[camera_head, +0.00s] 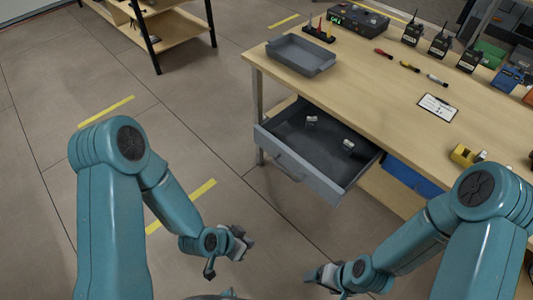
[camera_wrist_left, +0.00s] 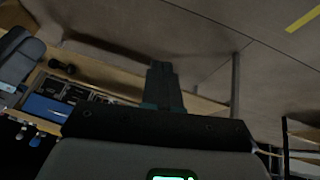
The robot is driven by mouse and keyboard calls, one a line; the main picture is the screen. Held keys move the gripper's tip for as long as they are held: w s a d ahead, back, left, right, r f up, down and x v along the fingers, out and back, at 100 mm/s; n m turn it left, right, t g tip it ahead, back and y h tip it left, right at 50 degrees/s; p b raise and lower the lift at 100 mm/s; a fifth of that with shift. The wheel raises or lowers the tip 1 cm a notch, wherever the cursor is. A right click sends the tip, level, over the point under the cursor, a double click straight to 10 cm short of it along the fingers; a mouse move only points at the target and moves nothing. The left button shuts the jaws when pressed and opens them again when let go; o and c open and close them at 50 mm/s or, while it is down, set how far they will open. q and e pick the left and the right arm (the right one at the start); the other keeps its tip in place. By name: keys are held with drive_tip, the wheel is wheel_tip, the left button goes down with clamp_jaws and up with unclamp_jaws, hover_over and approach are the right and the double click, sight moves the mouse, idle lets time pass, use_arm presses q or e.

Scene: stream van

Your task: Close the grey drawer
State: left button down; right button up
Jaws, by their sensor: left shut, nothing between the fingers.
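The grey drawer (camera_head: 300,172) stands pulled out from under the wooden workbench (camera_head: 385,85) in the head view. Its front panel faces the lower left, towards me. Two small pale items (camera_head: 348,145) lie inside it. My left gripper (camera_head: 240,246) is below and left of the drawer front in the picture, apart from it. Its fingers (camera_wrist_left: 162,85) show shut and empty in the left wrist view. My right gripper (camera_head: 318,276) is below the drawer front, also apart from it. It is too small to tell whether its jaws are open.
A grey tray (camera_head: 300,55) sits on the bench above the drawer. Several radios (camera_head: 440,42), a clipboard (camera_head: 437,107) and a yellow tape dispenser (camera_head: 465,155) are also on the bench. A blue bin (camera_head: 410,175) is under the bench. The floor before the drawer is clear.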

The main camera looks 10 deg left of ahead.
use_arm(q)
drive_tip(key=w+r+m+t+h+b, duration=0.2)
drive_tip(key=w+m+t+b, duration=0.3)
drive_tip(key=w, duration=0.4)
drive_tip(key=m+t+h+b, duration=0.45)
drive_tip(key=m+b, duration=0.95)
drive_tip(key=b, duration=0.7)
approach(268, 146)
drive_tip(key=shift+t+y, duration=0.25)
drive_tip(key=shift+t, duration=0.2)
drive_tip(key=x, duration=0.2)
drive_tip(key=b+x, duration=0.1)
drive_tip(key=x, duration=0.4)
drive_tip(key=shift+s+d+f+b, duration=0.1)
drive_tip(key=shift+s+f+b, duration=0.05)
drive_tip(key=shift+f+b, duration=0.2)
